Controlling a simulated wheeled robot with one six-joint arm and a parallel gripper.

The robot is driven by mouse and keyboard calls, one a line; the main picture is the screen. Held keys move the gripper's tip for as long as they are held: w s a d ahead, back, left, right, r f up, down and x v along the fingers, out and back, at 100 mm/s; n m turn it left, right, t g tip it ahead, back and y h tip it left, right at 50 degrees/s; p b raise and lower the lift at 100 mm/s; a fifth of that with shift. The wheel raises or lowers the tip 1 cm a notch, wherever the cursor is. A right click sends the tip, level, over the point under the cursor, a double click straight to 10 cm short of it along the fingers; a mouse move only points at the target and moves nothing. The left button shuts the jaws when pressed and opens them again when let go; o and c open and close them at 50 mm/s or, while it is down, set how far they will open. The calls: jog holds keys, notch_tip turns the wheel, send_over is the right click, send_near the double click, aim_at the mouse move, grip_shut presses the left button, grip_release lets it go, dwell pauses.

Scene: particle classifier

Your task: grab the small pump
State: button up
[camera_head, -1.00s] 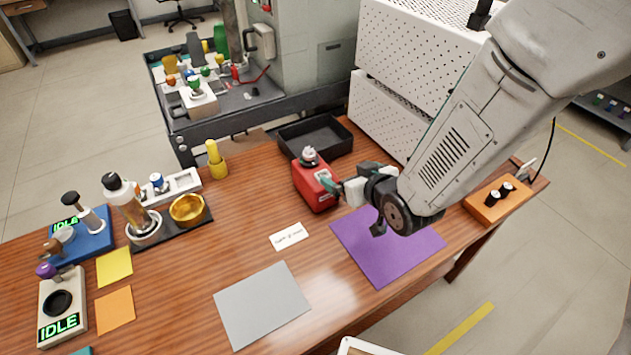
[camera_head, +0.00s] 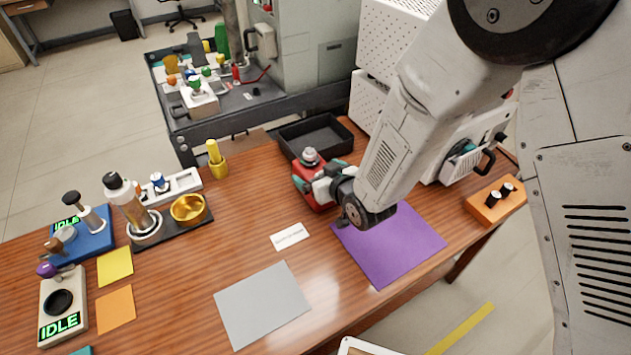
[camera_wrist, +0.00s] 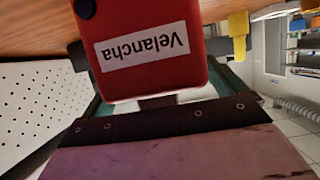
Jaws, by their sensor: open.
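A red block-shaped device (camera_head: 305,173) with a round grey-white top stands on the wooden table, in front of the black tray. It may be the small pump; no other thing is marked as one. In the wrist view the red device (camera_wrist: 150,78) fills the upper middle, with an upside-down label "Velancha". My gripper (camera_head: 317,184) is at the red device, with its green-tipped fingers open on either side of it. In the wrist view one finger shows to the left and one to the right of the red body. Whether the fingers touch it is hidden.
A black tray (camera_head: 316,139) lies just behind. A white perforated cabinet (camera_head: 368,100) stands behind my arm. A purple mat (camera_head: 405,245) and a grey mat (camera_head: 262,305) lie nearer. A golden bowl (camera_head: 189,209) and a yellow piece (camera_head: 216,161) stand to the left.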

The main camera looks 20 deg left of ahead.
jog(key=c, duration=1.4)
jog(key=shift+c, duration=0.7)
jog(key=shift+r, duration=0.15)
